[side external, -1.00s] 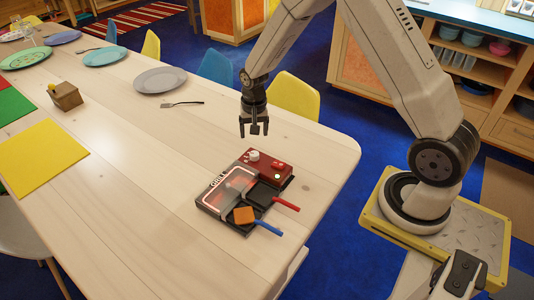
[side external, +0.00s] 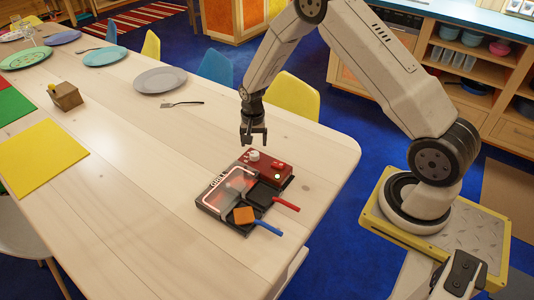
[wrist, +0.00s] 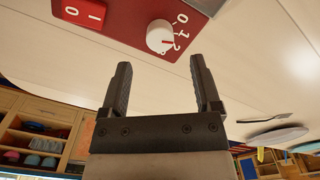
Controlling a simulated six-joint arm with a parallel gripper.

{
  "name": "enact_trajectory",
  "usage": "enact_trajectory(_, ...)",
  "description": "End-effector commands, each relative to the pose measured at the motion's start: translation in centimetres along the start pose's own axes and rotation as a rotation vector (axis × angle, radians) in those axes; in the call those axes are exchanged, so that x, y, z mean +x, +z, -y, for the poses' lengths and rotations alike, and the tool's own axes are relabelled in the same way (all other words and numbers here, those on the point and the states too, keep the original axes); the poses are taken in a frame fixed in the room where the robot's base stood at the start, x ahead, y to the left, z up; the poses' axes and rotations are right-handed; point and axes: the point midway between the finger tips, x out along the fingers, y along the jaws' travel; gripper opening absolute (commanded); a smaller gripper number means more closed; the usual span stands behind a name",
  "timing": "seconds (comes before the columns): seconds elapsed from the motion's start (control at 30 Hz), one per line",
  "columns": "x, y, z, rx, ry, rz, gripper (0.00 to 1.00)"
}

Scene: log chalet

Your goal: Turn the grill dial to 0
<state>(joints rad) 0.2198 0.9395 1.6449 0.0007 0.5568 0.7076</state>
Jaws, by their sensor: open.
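The grill (side external: 228,190) stands on the wooden table, with a red control panel (side external: 278,170) at its back. The white grill dial (side external: 253,155) sits on the panel; the wrist view shows the dial (wrist: 160,37) with a red pointer mark and the digits 0, 1 and 2 beside it. The mark appears nearest the 2. A red switch (side external: 277,164) marked 0 and I is beside the dial. My gripper (side external: 253,141) is open and empty, just above and behind the dial; in the wrist view its fingers (wrist: 160,80) point toward the dial without touching it.
A black pan with a red handle (side external: 285,204) and one with a blue handle (side external: 268,228), holding an orange slice (side external: 244,215), are at the grill's front.

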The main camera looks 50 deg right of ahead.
Motion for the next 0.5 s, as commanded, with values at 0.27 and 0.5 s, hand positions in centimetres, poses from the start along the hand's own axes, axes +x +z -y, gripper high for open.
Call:
enact_trajectory(0.27, 3.2, 0.0, 0.0, 0.000, 0.001, 0.002, 0.81)
enact_trajectory(0.5, 4.9, 0.0, 0.0, -0.001, 0.000, 0.001, 0.81)
